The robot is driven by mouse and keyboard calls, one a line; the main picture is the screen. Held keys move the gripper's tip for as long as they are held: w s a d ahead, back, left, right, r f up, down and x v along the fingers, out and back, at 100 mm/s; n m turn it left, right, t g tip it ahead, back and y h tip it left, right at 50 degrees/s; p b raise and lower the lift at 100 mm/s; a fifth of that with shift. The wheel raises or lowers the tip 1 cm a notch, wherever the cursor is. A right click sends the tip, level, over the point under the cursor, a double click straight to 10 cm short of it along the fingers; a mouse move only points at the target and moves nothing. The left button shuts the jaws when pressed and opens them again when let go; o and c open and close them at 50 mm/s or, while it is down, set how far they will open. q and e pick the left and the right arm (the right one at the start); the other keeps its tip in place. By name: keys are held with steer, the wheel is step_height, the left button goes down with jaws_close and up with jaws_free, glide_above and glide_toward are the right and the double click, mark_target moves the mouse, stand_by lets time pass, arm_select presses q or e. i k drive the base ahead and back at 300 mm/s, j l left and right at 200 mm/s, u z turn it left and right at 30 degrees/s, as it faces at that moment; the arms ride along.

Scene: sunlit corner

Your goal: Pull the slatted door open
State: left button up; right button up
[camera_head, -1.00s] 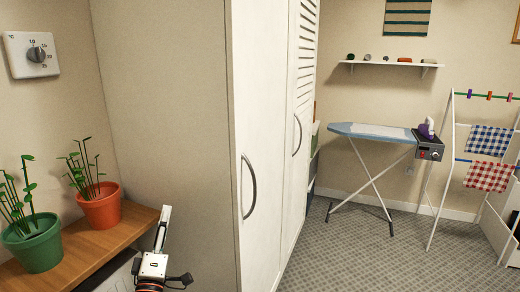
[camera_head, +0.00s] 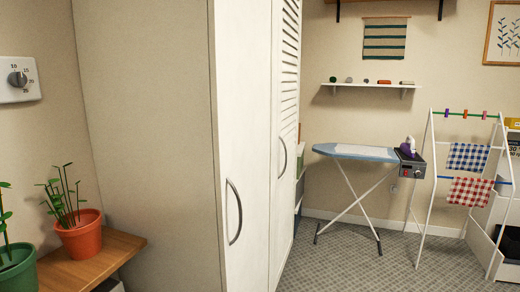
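The slatted door (camera_head: 284,150) is white, with slats in its upper part and a curved metal handle (camera_head: 282,158) at mid height. It is the farther door of the tall white cabinet and appears shut. A plain white door (camera_head: 243,120) with its own curved handle (camera_head: 234,212) stands nearer to me, also appearing shut. Neither of my grippers shows in the current view.
A wooden bench (camera_head: 122,245) with potted plants is at the lower left. Beyond the cabinet stand an ironing board (camera_head: 350,151) with an iron and a drying rack (camera_head: 428,200). The grey patterned floor (camera_head: 340,262) between is clear.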

mark_target(290, 15)
steer(key=i+l+z, duration=1)
steer(key=i+z, duration=0.35)
steer(key=i, duration=0.1)
